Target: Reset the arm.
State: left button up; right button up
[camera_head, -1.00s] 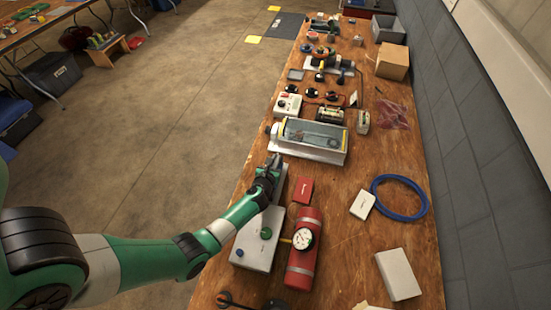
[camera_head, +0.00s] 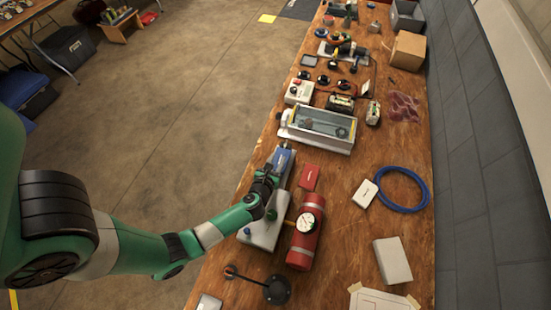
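My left arm comes in from the left and crosses the floor to the table's left side. My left gripper (camera_head: 268,180) is over a long pale grey unit (camera_head: 260,233) with a green knob. A blue part (camera_head: 282,159) of or on this unit shows just past the fingertips. The fingers are small and dark, so whether they are open or shut is unclear, and contact with the unit cannot be made out. The arm hides the unit's middle. My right gripper is not in view.
A red cylinder with a gauge (camera_head: 305,230) lies right of the unit, near a red box (camera_head: 310,178). A clear-topped case (camera_head: 320,125) stands beyond. A black device (camera_head: 277,289) is nearer. A blue hose ring (camera_head: 402,190) lies right. The floor (camera_head: 170,120) left of the table is open.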

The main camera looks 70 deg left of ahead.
pick_arm(q)
jog(key=shift+v, duration=0.9)
jog(key=shift+w, duration=0.1)
